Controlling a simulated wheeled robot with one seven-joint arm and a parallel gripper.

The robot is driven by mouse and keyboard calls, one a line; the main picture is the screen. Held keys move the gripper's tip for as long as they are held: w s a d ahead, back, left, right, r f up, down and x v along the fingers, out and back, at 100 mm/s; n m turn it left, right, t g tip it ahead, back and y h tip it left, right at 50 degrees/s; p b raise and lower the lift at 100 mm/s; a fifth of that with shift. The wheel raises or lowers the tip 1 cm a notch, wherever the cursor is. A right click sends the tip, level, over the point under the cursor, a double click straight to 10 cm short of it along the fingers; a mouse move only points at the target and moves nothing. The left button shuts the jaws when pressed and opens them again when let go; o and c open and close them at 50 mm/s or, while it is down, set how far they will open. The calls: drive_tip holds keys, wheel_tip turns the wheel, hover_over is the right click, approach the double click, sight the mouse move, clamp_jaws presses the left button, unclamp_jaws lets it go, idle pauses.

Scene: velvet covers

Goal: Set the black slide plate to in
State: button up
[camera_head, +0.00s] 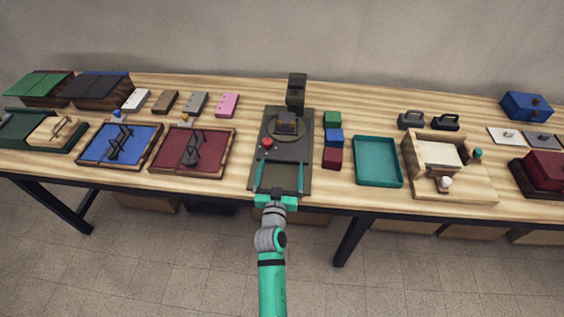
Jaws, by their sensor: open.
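A dark press-like station (308,120) stands at the middle of the table, with an upright column (296,88) at its back. A black slide plate (285,149) appears to lie on its base, in front of a round disc with a small block on it. A red knob (267,143) is at the left, near the plate. How far the plate is in or out is hard to tell at this size. My green gripper (280,164) is open over the front of the station, its fingers apart and pointing toward the back. Nothing shows between the fingers; contact with the plate cannot be told.
Green, blue and red blocks (332,157) stand close right of the station, then a teal tray (378,182) and a wooden fixture (472,187). A red tray (215,163) and a blue tray (95,151) lie left. Bare table separates the red tray and station.

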drive_tip(key=shift+s+a, duration=0.2)
drive_tip(key=shift+s, duration=0.95)
drive_tip(key=shift+s+a, duration=0.2)
drive_tip(key=shift+s, duration=1)
drive_tip(key=shift+s+a, duration=0.2)
drive_tip(key=shift+s, duration=0.95)
drive_tip(key=s+a+f+g+y, duration=0.1)
drive_tip(key=s+a+f, duration=0.2)
drive_tip(key=s, duration=0.7)
drive_tip(key=s+a+f+y, duration=0.1)
drive_tip(key=s+a+f, duration=0.15)
drive_tip(key=s, duration=0.75)
drive_tip(key=s+d+r+n, duration=0.1)
drive_tip(key=s+r, duration=0.2)
drive_tip(key=s, duration=0.7)
drive_tip(key=s+d+r+n+g+y, duration=0.1)
drive_tip(key=s+r, duration=0.2)
drive_tip(key=s, duration=0.7)
drive_tip(key=shift+s+d+r, duration=0.15)
drive_tip(key=shift+r, duration=0.1)
